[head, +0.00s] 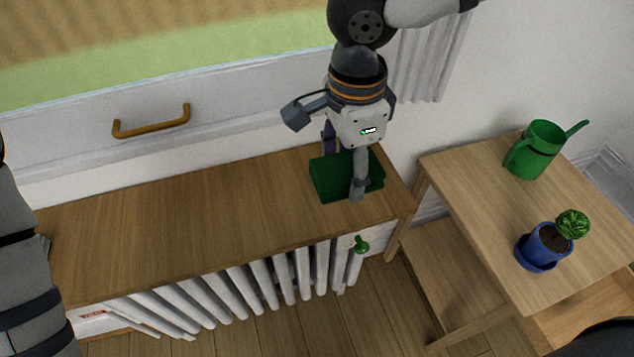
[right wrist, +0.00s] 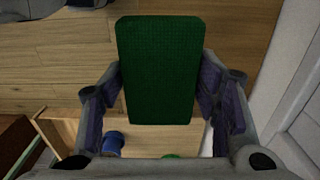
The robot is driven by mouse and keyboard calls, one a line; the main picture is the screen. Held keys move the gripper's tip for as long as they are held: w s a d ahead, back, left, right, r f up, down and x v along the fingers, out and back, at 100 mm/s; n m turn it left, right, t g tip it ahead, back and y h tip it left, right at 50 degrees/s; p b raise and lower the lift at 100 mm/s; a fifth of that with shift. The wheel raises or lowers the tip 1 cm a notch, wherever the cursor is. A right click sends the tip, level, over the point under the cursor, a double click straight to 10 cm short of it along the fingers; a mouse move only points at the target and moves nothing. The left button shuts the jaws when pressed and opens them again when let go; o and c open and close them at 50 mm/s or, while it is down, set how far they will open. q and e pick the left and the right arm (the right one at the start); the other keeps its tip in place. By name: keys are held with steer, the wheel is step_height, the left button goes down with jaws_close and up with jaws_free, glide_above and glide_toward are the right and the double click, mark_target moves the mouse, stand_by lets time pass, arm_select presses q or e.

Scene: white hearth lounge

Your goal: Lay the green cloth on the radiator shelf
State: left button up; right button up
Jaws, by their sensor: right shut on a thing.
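The green cloth (head: 329,179) is a folded, thick block at the right end of the wooden radiator shelf (head: 190,225). My right gripper (head: 345,172) comes down from above and is shut on it, one finger on the near side. In the right wrist view the cloth (right wrist: 160,70) sits flat between the two fingers (right wrist: 160,95). It is over or on the shelf top; I cannot tell whether its underside touches. My left arm shows at the left edge, but its gripper is out of view.
A wooden side table (head: 470,180) to the right holds a green watering can (head: 537,150) and a cactus in a blue pot (head: 548,245). A white radiator (head: 240,287) with a green valve knob (head: 361,244) is under the shelf. The shelf left of the cloth is clear.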

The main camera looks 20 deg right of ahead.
steer(key=w+a+f, duration=0.1)
steer(key=f, duration=0.1)
steer(key=w+f, duration=0.2)
steer(key=w+a+f+b, duration=0.1)
steer(key=f, duration=0.1)
steer(key=shift+w+a, duration=0.3)
arm_select(q)
steer(key=shift+s+f+g, duration=0.5)
steer(key=shift+s+f, duration=0.75)
steer(key=shift+s, duration=0.1)
arm_select(e)
steer(key=shift+w+a+f, duration=0.1)
steer(key=shift+w+f, duration=0.1)
steer(key=shift+f, duration=0.7)
steer(key=shift+w+a+f, duration=0.1)
steer(key=shift+w+f, duration=0.05)
steer(key=shift+f, duration=0.75)
steer(key=shift+f+b, duration=0.2)
steer(key=shift+b, duration=0.1)
steer(key=o, duration=1)
arm_select(q)
steer(key=shift+w+r+p, duration=0.45)
steer(key=shift+w+r, duration=0.1)
steer(key=shift+w, duration=0.05)
arm_select(e)
step_height(320, 180, up, 12)
steer(key=shift+r, duration=0.2)
